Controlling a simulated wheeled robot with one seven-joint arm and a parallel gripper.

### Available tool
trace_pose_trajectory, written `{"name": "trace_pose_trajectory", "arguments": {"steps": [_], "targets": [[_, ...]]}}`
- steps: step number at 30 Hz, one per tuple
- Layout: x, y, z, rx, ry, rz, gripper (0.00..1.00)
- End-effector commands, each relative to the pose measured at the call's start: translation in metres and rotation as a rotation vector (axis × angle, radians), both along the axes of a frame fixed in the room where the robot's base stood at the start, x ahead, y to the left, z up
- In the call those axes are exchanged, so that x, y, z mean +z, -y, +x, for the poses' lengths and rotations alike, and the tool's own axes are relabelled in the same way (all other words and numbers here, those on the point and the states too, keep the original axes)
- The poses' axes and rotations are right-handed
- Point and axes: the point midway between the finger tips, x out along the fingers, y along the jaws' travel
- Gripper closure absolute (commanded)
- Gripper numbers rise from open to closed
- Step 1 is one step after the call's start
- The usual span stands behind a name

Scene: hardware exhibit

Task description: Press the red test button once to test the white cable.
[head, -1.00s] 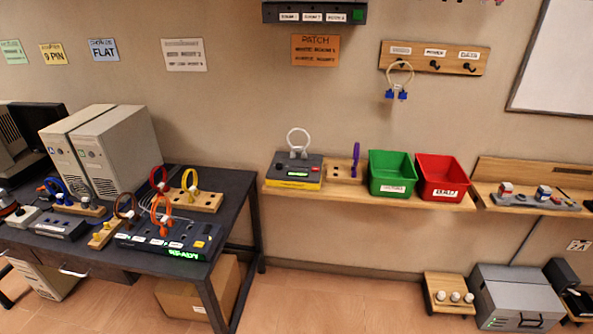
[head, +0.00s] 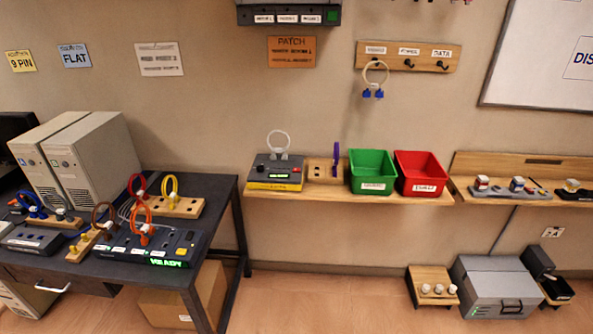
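The tester sits at the left end of the wooden wall shelf.
Right of the tester are a wooden peg block with a purple cable (head: 336,158), a green bin (head: 372,172) and a red bin (head: 420,173). A dark table (head: 222,195) with computers and coloured cables stands left. Open floor (head: 300,300) lies below the shelf.

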Motion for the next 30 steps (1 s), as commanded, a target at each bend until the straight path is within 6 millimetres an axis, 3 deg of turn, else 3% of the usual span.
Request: {"name": "trace_pose_trajectory", "arguments": {"steps": [1,3,30], "targets": [[0.0000,0.0000,0.0000,0.000,0.000,0.000,0.88],[0.0000,0.0000,0.0000,0.000,0.000,0.000,1.00],[0.0000,0.0000,0.0000,0.000,0.000,0.000,1.00]]}}
